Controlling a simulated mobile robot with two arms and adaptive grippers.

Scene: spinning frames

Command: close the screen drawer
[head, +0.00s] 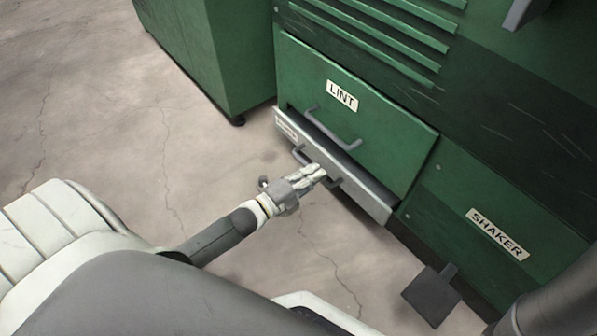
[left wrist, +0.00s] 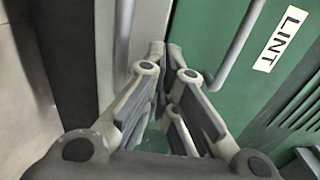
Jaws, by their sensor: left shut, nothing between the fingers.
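The screen drawer (head: 370,202) is a grey, shallow drawer under the green LINT panel (head: 375,125). It stands out from the green machine, with a dark gap above its front. A small label, too small to read, is at its left end, and a dark handle (head: 299,156) is on its front. My left gripper (head: 320,173) is shut and empty, its fingertips at the drawer front by the handle, partly covering it. I cannot tell whether they touch. The left wrist view shows the closed fingertips (left wrist: 161,50) near the grey drawer front. My right gripper is out of view.
The SHAKER panel (head: 480,220) is right of the drawer, with a dark pedal (head: 431,294) low in front of it. A second green cabinet (head: 215,50) stands at the back left. The cracked concrete floor (head: 110,120) is clear on the left.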

